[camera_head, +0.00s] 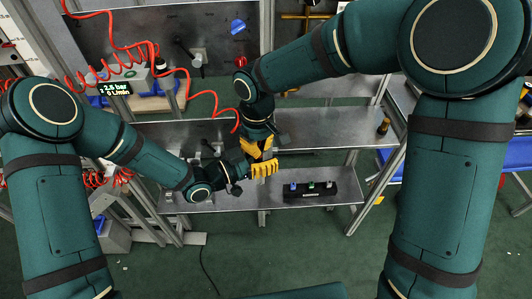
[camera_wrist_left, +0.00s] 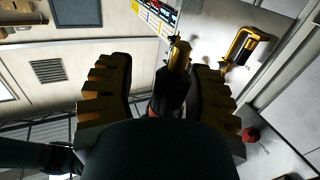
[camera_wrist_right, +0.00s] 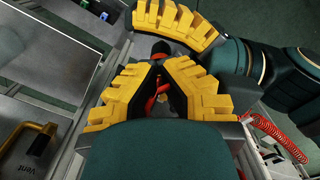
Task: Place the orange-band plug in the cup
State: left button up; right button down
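My grippers meet over the shelf's middle in the head view. My left gripper (camera_head: 264,169) points right; in the left wrist view (camera_wrist_left: 165,85) its fingers stand apart around a dark piece with a brass tip (camera_wrist_left: 179,57) and a reddish spot low on it. My right gripper (camera_head: 258,150) points down just above it. In the right wrist view (camera_wrist_right: 160,68) its fingertips close together, with a red-orange part, apparently the orange-band plug (camera_wrist_right: 161,92), between them. Most of the plug is hidden. I cannot identify the cup for certain; a small brass piece (camera_head: 383,127) stands on the upper shelf's right end.
A black holder (camera_head: 310,196) with blue, green and pale-topped pieces lies right of my grippers on the lower shelf (camera_head: 235,199). A red coiled hose (camera_head: 140,55) hangs at upper left near a pressure display (camera_head: 116,88). The upper shelf (camera_head: 330,125) is mostly clear.

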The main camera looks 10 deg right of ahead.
pick_arm(q)
jog(key=shift+a, duration=0.1)
jog(key=v, duration=1.2)
pick_arm(e)
jog(key=shift+w+a+f+n, duration=0.2)
jog(key=shift+w+f+n, duration=0.1)
jog(key=shift+f, duration=0.15)
pick_arm(q)
jog(key=shift+w, duration=0.1)
notch_tip(320, 180, down, 5)
jog(key=a+n+t+y, duration=0.2)
jog(key=n+t+y, duration=0.15)
jog(key=t, duration=0.25)
jog(key=shift+n, duration=0.45)
jog(key=x, duration=1.1)
jog(key=shift+d+r, duration=0.15)
pick_arm(e)
jog(key=w+a+f+n, duration=0.2)
jog(key=w+f+n, duration=0.1)
jog(key=f+n, duration=0.1)
jog(key=shift+w+a+f, duration=0.3)
jog(key=shift+w+a, duration=0.05)
